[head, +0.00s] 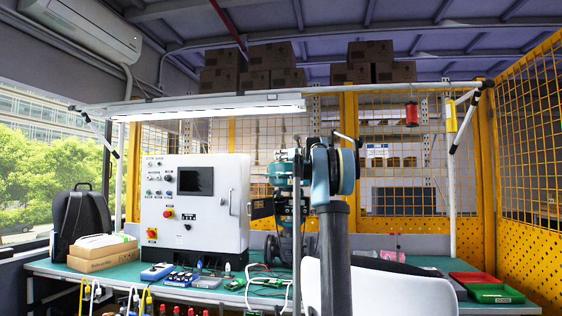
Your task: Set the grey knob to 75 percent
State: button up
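A white control box (215,215) stands on the bench left of centre. Its front carries a dark screen (196,181), several small knobs and buttons, a red button (168,213) on yellow and another red button (152,233) lower left. I cannot tell which control, if any, is the grey knob, and no percent reading is legible. A teal valve assembly (284,170) stands right of the box, partly hidden behind my arm. My dark arm with its teal joint rises in front of it. I cannot make out my gripper or its fingers.
The green bench top (120,274) holds cardboard boxes (102,256), a black backpack (82,222), small instruments and cables (262,280). Red and green trays (493,293) lie at right. A white chair back (385,288) stands close in front. Yellow mesh fencing (527,130) encloses the back and right.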

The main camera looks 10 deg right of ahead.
jog(key=shift+x, duration=0.95)
jog(key=shift+c, duration=0.6)
jog(key=shift+d, duration=0.1)
jog(key=c, duration=1)
jog(key=shift+o, duration=0.2)
jog(key=shift+m+h, duration=0.3)
jog(key=shift+h, duration=0.1)
